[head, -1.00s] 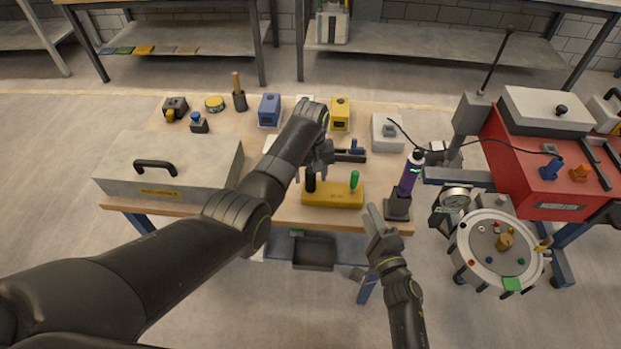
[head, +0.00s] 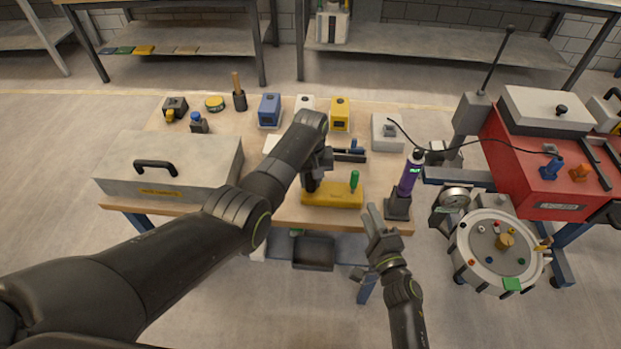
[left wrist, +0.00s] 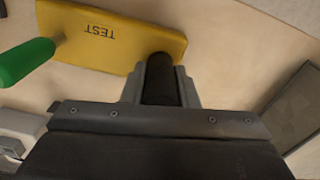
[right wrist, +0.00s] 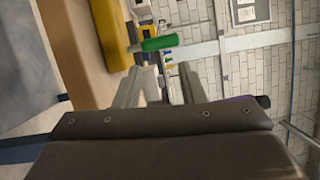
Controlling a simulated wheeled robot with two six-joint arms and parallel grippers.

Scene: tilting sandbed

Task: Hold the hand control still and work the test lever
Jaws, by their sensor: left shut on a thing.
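A yellow block (head: 346,195) stands near the front edge of the workbench; the left wrist view shows it marked TEST (left wrist: 110,32). A black upright handle (left wrist: 161,80) rises at one end and a green-gripped lever (head: 354,180) at the other, near upright. My left gripper (head: 314,182) is shut on the black handle, which its fingers and wrist largely hide in the head view. My right gripper (head: 376,214) is open and empty, in front of the bench and to the right of the block. The green lever (right wrist: 160,43) shows beyond its fingers in the right wrist view.
A purple device (head: 411,174) with a small lit display stands in a dark holder right of the block. A grey case (head: 168,170) fills the bench's left side. Boxes line the back. A red machine (head: 540,165) and a round gauge vessel (head: 498,250) stand right.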

